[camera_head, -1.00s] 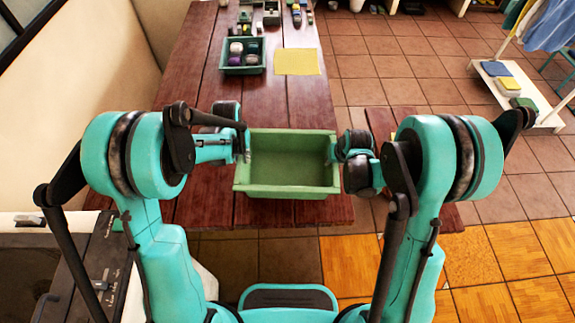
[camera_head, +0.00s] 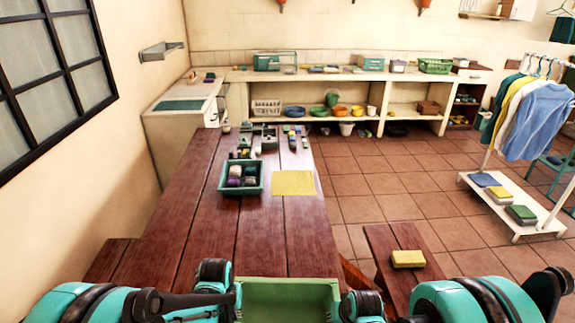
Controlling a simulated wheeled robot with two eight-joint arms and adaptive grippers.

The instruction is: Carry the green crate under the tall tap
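The green crate (camera_head: 288,291) is at the bottom middle of the head view, at the near end of the wooden table, with its lower part cut off by the frame. It is open-topped and looks empty in the part that shows. My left gripper (camera_head: 237,300) is at its left wall and my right gripper (camera_head: 338,308) at its right wall; both appear shut on its sides, though the fingertips are partly hidden. A pale washbasin (camera_head: 181,104) with a greenish top stands at the far left corner. I cannot make out a tall tap clearly.
The dark red table (camera_head: 208,230) carries a green tray (camera_head: 262,190) of round items, a yellow cloth (camera_head: 293,183) and several small objects farther back. A bench (camera_head: 392,245) with a yellow block stands right. A clothes rack (camera_head: 530,225) is farther right. Tiled floor between is clear.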

